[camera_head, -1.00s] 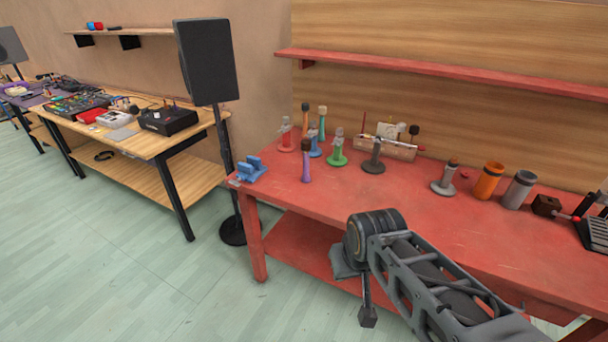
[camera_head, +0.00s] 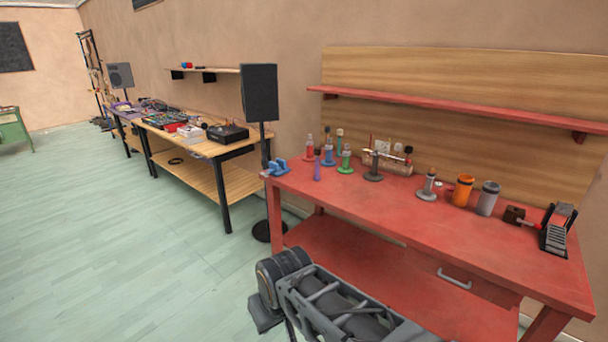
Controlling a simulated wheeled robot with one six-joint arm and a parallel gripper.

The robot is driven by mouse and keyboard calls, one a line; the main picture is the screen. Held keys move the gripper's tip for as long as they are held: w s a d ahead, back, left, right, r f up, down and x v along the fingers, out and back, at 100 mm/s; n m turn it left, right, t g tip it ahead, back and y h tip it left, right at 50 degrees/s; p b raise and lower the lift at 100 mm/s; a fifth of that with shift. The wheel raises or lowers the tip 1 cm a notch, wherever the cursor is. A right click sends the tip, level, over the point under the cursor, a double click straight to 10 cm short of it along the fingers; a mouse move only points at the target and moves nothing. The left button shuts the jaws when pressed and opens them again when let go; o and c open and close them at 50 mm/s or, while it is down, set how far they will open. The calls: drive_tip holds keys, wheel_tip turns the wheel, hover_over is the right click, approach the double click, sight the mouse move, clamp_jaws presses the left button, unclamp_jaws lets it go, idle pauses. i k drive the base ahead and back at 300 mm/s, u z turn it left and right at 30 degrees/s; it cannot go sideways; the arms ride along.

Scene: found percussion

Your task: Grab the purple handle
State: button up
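The purple handle (camera_head: 317,166) stands upright near the left front part of the red workbench (camera_head: 420,200). It is slim, with a dark top. My arm (camera_head: 335,305) shows at the bottom of the head view, in front of the bench and lower than its top, well apart from the handle. My gripper is out of sight below the bottom edge of the picture.
A blue vise-like piece (camera_head: 276,167) sits at the bench's left corner. Red, blue, green and grey stands (camera_head: 374,168) are beside and behind the handle. An orange cup (camera_head: 462,190) is farther right. A speaker stand (camera_head: 264,190) rises left of the bench. The floor at left is clear.

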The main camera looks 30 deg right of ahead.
sight(317, 177)
drive_tip(key=u, duration=0.35)
drive_tip(key=i, duration=2.85)
drive_tip(key=z, duration=1.65)
drive_tip(key=i, duration=0.9)
drive_tip(key=z, duration=0.85)
